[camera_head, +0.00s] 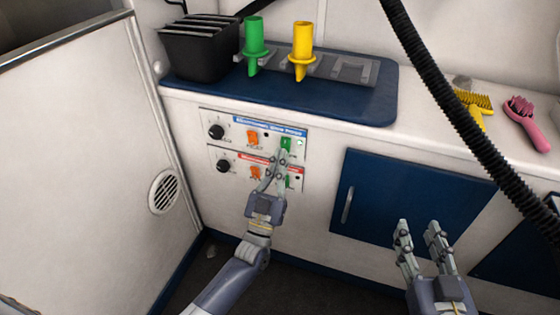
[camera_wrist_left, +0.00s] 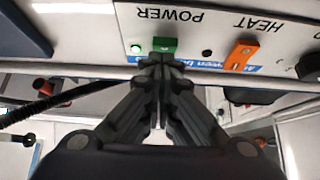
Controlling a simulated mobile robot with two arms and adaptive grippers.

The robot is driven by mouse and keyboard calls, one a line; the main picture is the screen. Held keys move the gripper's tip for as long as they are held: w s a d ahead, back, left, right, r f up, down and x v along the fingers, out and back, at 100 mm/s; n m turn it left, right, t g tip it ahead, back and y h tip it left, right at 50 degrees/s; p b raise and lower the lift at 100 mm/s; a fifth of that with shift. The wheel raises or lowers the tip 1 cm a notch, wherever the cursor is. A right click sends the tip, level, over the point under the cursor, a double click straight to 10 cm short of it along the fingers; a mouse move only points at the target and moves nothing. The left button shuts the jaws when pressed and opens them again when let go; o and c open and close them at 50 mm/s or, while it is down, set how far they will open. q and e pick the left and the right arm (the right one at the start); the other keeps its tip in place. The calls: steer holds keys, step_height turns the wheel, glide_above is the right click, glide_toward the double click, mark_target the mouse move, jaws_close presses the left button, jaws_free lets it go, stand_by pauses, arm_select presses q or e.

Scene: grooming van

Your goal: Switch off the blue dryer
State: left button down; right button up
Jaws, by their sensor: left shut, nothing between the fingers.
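The blue-labelled dryer panel (camera_head: 228,118) is the upper of two control panels on the white cabinet front. Its green power switch (camera_head: 286,144) is at the panel's right, with a small lit green lamp (camera_head: 300,142) beside it. The wrist view shows the panel upside down, with the green switch (camera_wrist_left: 164,44) and bright lamp (camera_wrist_left: 136,48). My left gripper (camera_head: 281,157) is shut and empty, its tips at the switch's lower edge; I cannot tell whether they touch. My right gripper (camera_head: 418,226) is open and empty before the blue cabinet door (camera_head: 375,185).
The lower, red-labelled panel (camera_head: 216,153) is partly hidden by my left gripper. An orange heat switch (camera_head: 253,137) and black knob (camera_head: 216,131) share the upper panel. A black hose (camera_head: 440,85) hangs at the right. Brushes (camera_head: 525,118) lie on the counter.

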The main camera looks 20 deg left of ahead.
arm_select(q)
steer(key=shift+w+f+b, duration=0.25)
steer(key=shift+b, duration=0.55)
steer(key=shift+w+t+b, duration=0.1)
steer(key=shift+t+b, duration=0.3)
steer(key=shift+b, duration=0.15)
arm_select(e)
step_height(320, 180, up, 12)
steer(key=s+a+t+y, duration=0.1)
steer(key=s+t+y, duration=0.1)
steer(key=t, duration=0.5)
steer(key=shift+s+r+y, duration=0.25)
steer(key=shift+s+y, duration=0.05)
steer(key=shift+s, duration=0.15)
steer(key=shift+r+t, duration=0.1)
steer(key=shift+t, duration=0.2)
